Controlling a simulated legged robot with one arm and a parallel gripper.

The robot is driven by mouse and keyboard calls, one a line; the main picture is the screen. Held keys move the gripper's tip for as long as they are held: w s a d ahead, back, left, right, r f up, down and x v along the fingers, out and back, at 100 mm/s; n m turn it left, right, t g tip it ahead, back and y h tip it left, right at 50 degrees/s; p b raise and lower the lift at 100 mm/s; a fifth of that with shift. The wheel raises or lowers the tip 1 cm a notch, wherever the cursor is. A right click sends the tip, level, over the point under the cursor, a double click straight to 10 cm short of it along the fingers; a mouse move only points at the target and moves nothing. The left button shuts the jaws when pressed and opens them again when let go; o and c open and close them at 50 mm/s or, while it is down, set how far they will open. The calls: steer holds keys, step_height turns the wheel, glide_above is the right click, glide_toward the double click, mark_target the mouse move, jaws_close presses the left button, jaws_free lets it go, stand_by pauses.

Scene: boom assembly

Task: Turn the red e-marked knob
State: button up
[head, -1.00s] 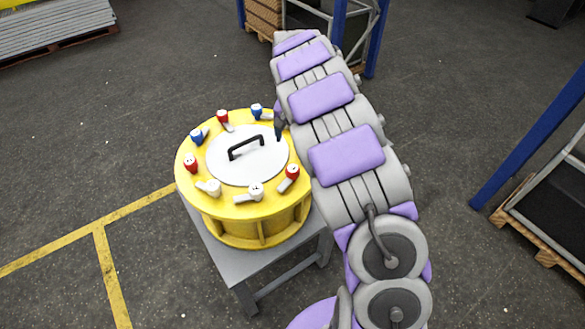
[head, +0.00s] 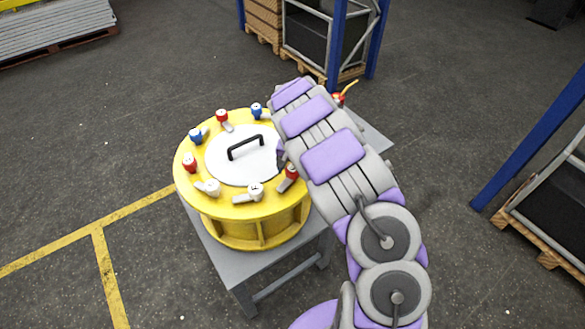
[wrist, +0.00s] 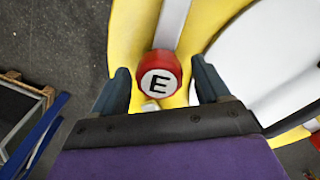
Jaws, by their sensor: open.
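The red E-marked knob (wrist: 158,84) shows in the wrist view, with a black E on its white round face. A pale lever (wrist: 173,22) runs from it toward the top of the picture. My gripper (wrist: 160,67) is open, with one dark finger on each side of the knob and a gap on both sides. In the head view my arm hides the gripper's fingers and the right part of the yellow drum (head: 258,230). I cannot make out the E in the head view.
Several red, blue and white knobs ring the drum's top around a white lid (head: 225,168) with a black handle (head: 246,147). The drum stands on a grey table (head: 225,258). A red part with a yellow handle (head: 349,88) shows behind my arm. Blue-framed racks stand farther back.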

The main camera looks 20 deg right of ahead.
steer(key=shift+c, duration=0.2)
steer(key=c, duration=1)
steer(key=shift+m, duration=0.3)
steer(key=m+p, duration=0.1)
steer(key=m, duration=0.2)
steer(key=shift+r, duration=0.1)
steer(key=m, duration=0.5)
steer(key=shift+p, duration=0.4)
steer(key=m, duration=0.4)
steer(key=shift+m, duration=0.4)
steer(key=shift+w+m+p, duration=0.1)
steer(key=shift+m+p, duration=0.25)
steer(key=shift+m, duration=1.85)
